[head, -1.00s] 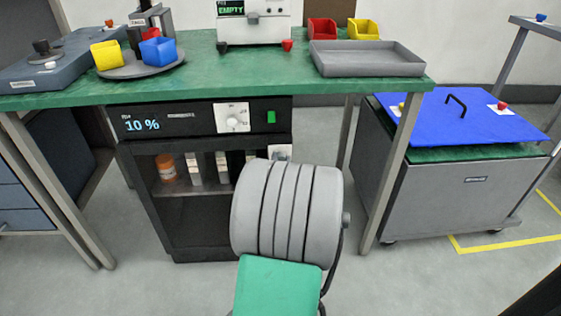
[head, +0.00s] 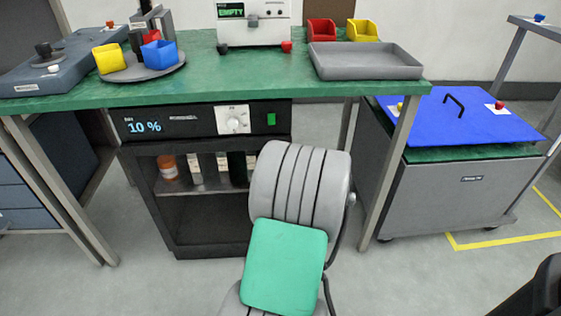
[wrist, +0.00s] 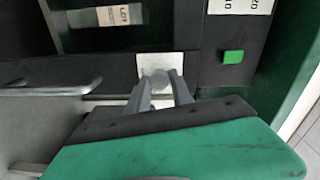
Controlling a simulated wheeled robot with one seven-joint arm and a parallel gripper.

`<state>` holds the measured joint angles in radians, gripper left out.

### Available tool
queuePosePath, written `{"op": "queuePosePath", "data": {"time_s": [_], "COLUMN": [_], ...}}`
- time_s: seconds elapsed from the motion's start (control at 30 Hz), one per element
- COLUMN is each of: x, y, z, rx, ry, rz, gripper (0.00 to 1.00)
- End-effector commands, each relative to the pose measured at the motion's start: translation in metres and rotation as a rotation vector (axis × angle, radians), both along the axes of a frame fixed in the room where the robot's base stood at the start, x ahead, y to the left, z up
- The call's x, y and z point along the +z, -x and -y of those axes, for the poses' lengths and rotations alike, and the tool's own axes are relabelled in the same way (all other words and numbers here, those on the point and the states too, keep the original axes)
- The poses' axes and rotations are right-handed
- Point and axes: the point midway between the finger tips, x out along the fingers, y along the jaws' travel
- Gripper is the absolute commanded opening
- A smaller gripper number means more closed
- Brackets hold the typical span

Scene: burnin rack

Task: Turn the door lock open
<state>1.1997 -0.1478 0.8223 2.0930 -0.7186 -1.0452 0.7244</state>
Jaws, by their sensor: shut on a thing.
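The door lock (wrist: 148,62) shows in the wrist view as a pale square plate with a grey knob in its middle, on the dark frame of the cabinet (head: 180,243). My gripper (wrist: 164,88) is shut on the lock's knob, one finger on each side. How far the knob is turned cannot be told. In the head view my grey and green arm hides the lock and my gripper. The cabinet's front (head: 205,218) shows bottles on a shelf inside. A bar handle (wrist: 50,88) shows at the left of the wrist view.
The control panel (head: 190,124) above reads 10 % and has a white dial (head: 233,120) and a green button (head: 271,119). The green-topped bench (head: 200,88) stands over the cabinet. A grey chest with a blue lid (head: 450,118) stands at the right. Floor is clear between them.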

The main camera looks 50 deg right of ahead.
Motion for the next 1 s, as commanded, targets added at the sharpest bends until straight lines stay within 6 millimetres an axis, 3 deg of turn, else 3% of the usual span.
{"op": "queuePosePath", "data": {"time_s": [0.5,1.0], "x": [-0.0005,-0.0008], "y": [0.0011,0.0007], "z": [0.0005,0.0003], "rx": [-0.002,-0.001], "ry": [-0.210,-0.238], "rz": [0.236,0.270], "gripper": [0.00,0.00]}}
